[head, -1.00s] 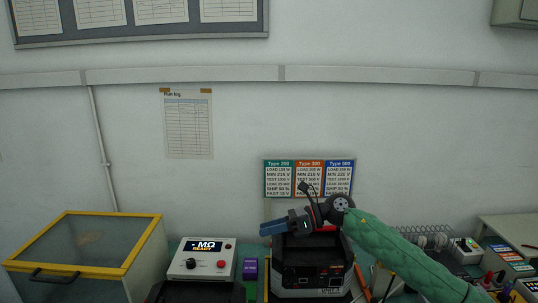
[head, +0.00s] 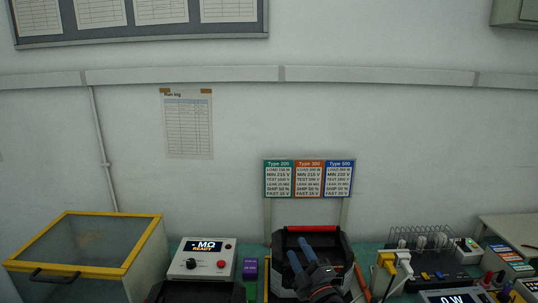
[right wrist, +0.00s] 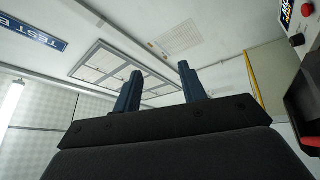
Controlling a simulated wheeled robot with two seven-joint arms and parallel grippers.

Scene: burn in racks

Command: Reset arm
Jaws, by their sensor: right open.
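My right gripper (head: 303,254) is at the bottom middle of the head view, in front of the dark box with a red handle (head: 312,229). Its two blue fingers point up and are apart, with nothing between them. In the right wrist view the fingers (right wrist: 160,84) stand open against the wall and ceiling. The gripper covers part of the dark box's front. My left gripper is not in view.
A yellow-framed clear-lidded box (head: 75,248) stands at the left. Beside it are a meter reading "MΩ READY" (head: 203,260) and a purple block (head: 250,268). A wire rack (head: 425,238), plugs and instruments crowd the right.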

